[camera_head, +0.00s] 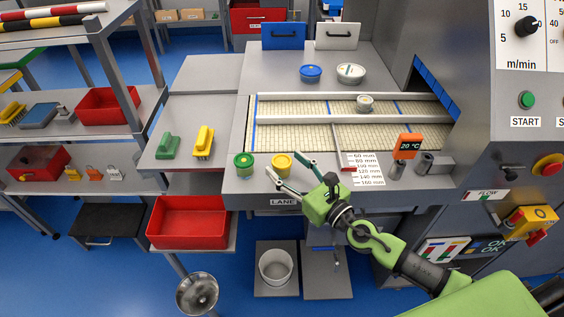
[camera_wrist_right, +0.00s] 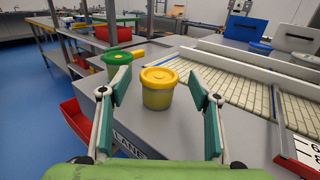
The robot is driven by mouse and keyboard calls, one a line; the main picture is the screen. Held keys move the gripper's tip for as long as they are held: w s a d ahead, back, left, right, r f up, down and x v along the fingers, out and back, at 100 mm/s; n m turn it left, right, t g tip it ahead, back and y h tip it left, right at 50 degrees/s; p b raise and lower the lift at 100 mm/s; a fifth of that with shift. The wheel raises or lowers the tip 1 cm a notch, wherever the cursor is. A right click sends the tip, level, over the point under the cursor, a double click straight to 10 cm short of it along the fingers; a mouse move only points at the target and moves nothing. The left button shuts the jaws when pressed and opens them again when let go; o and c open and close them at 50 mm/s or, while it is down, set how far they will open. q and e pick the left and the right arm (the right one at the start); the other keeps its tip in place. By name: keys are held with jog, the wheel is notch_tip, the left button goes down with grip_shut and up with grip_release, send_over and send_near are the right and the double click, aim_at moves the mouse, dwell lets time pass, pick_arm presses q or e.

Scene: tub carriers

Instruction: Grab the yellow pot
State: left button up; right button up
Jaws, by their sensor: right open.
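The yellow pot (camera_head: 281,163) stands upright near the front edge of the grey bench. It is a small tub with a yellow lid, and in the right wrist view the yellow pot (camera_wrist_right: 158,88) sits between and a little beyond the two fingers. My right gripper (camera_head: 291,175) is open and empty, with its fingers pointing at the pot from the front right. My left gripper is in neither view.
A green-lidded pot (camera_head: 244,165) stands just left of the yellow one; in the wrist view this green-lidded pot (camera_wrist_right: 117,62) is close beside the left finger. A conveyor (camera_head: 300,137) lies behind. A red-handled tool (camera_head: 345,163) and a white size chart (camera_head: 366,170) are to the right.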

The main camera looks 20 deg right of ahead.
jog(key=x, duration=0.2)
jog(key=shift+w+a, duration=0.15)
jog(key=shift+w, duration=0.1)
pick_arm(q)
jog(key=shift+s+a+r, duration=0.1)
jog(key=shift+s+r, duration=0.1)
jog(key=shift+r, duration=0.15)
pick_arm(e)
jog(key=c, duration=1.2)
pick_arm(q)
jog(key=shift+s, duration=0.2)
pick_arm(e)
jog(key=shift+c, duration=0.2)
